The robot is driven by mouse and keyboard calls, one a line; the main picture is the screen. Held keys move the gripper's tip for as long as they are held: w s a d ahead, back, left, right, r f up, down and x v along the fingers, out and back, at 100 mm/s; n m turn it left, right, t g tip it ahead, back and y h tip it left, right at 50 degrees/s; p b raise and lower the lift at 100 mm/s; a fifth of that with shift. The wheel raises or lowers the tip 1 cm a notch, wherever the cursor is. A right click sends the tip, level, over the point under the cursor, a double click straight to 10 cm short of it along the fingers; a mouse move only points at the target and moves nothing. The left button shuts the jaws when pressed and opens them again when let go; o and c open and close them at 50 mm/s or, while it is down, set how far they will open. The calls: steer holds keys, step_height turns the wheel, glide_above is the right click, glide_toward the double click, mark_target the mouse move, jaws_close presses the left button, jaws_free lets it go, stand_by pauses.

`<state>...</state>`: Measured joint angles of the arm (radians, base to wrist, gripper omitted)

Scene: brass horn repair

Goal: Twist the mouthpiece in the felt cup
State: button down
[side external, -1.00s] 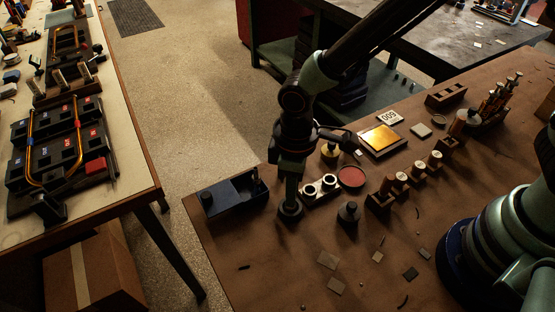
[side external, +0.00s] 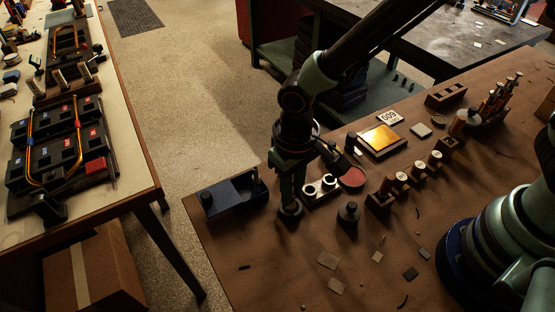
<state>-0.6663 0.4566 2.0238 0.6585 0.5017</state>
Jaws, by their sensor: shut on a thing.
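My gripper (side external: 290,194) points straight down at the near left part of the brown bench. It is shut, with its fingertips just above a small dark round cup (side external: 290,211), which looks like the felt cup. The mouthpiece cannot be made out; the fingers and the dark cup hide it. I cannot tell from this view how deep it sits or whether it is upright.
A blue box (side external: 232,196) stands at the bench's left edge. A pale holder with two round openings (side external: 320,190), a red-topped round tin (side external: 352,179) and a dark bottle (side external: 348,214) stand close on the right. Flat scraps lie in front.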

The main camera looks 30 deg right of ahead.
stand_by(0.3)
steer(key=m, duration=0.4)
stand_by(0.3)
steer(key=n, duration=0.4)
steer(key=n, duration=0.4)
stand_by(0.5)
steer(key=shift+r, duration=3.2)
